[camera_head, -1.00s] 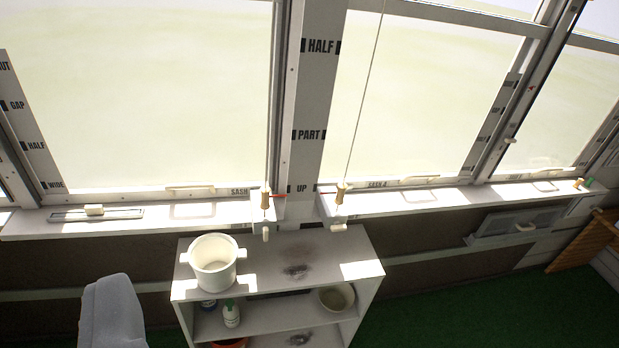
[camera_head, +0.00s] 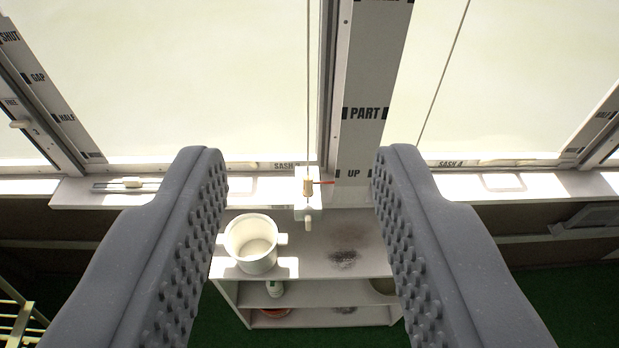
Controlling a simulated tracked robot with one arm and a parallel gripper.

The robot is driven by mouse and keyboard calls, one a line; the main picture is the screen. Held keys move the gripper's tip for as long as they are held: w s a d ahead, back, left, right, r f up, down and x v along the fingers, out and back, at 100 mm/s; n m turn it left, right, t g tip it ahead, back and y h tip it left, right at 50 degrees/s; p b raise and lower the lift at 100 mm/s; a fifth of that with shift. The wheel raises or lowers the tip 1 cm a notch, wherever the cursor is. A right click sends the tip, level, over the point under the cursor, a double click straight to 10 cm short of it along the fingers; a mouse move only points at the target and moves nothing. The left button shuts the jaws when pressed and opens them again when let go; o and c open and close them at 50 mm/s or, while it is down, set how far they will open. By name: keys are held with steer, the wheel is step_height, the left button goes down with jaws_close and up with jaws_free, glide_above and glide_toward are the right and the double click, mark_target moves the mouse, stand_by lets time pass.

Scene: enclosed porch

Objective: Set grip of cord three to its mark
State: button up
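A thin pale cord (camera_head: 308,80) hangs in front of the left window's right edge. The PART mark (camera_head: 364,113) is higher on the post. The sash label (camera_head: 286,166) near this cord has no clearly readable number. My gripper (camera_head: 300,155) is wide open and empty. In the picture the grip lies between its two grey studded fingers, touching neither. A second cord (camera_head: 445,80) shows beyond the right finger.
A white shelf unit (camera_head: 305,262) stands under the sill with a white two-handled pot (camera_head: 251,245) on top. A small knob (camera_head: 308,223) is below the grip. A slotted plate with a pale slider (camera_head: 132,183) lies on the sill at left. Green floor shows at right.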

mark_target(309, 186)
steer(key=w+d+f+n+t+p, duration=0.1)
steer(key=w+d+f, duration=0.2)
steer(key=w+f, duration=0.8)
steer(key=w+d+f+p, duration=0.1)
steer(key=w+d+f, duration=0.1)
steer(key=w+f, duration=0.9)
steer(key=w+a+f+t+y+p, duration=0.1)
steer(key=w+f, duration=0.1)
steer(key=f, duration=1)
steer(key=w+a+f+y+p, duration=0.1)
steer(key=f+y, duration=0.1)
steer(key=f, duration=1.1)
steer(key=shift+n, duration=0.4)
steer(key=w, duration=0.4)
steer(key=w+a, duration=0.1)
steer(key=w, duration=0.4)
steer(key=w+a, duration=0.1)
steer(key=w, duration=0.3)
steer(key=shift+w+a+r+p, duration=0.1)
steer(key=shift+w+r+p, duration=0.1)
steer(key=shift+w+p, duration=0.15)
